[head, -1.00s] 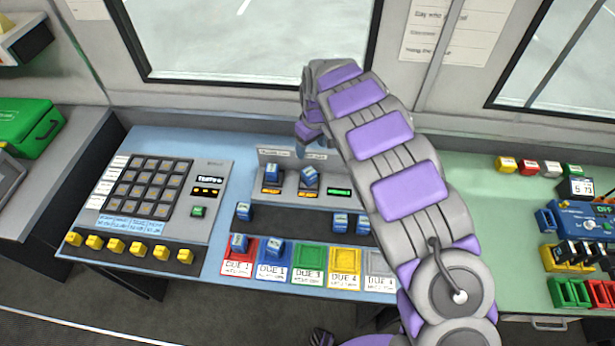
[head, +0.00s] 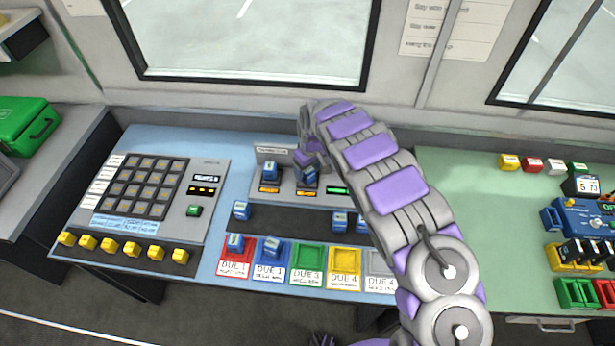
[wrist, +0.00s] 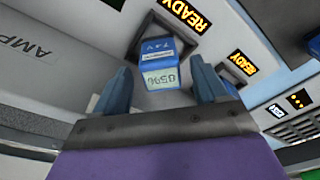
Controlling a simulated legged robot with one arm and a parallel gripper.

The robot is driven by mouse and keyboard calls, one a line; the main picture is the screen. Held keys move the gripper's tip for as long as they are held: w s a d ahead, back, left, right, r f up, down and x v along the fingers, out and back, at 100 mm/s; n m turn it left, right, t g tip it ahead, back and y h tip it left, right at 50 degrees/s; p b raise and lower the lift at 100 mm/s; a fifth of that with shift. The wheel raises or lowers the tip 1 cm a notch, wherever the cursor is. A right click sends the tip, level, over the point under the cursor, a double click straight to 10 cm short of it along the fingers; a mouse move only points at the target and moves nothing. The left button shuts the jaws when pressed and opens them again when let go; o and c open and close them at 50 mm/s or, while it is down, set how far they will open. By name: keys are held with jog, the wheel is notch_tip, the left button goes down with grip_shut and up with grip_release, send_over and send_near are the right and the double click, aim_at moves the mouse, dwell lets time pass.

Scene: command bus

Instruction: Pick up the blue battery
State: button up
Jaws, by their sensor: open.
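A blue battery (wrist: 160,75) with a small display sits in a charger slot and lies between my gripper's two blue fingers in the wrist view. My gripper (wrist: 160,68) is open, one finger on each side of it; I cannot tell whether either touches. In the head view this battery (head: 306,179) is partly hidden under my gripper (head: 307,168), at the middle charger slot. Another blue battery (head: 270,172) stands in the slot to its left. More blue batteries sit on the dark shelf in front (head: 241,210) and in the red (head: 235,244) and blue (head: 272,248) trays.
The charger (head: 282,205) has lit READY labels (wrist: 188,14). Green (head: 310,257) and yellow (head: 345,258) trays stand empty in front. A keypad panel (head: 150,190) is at left. A green table (head: 470,210) with blocks and devices is at right.

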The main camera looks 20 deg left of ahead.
jog(key=shift+f, duration=0.8)
jog(key=shift+a, duration=0.15)
jog(key=shift+c, duration=0.7)
jog(key=c, duration=1)
jog(key=shift+r, duration=0.1)
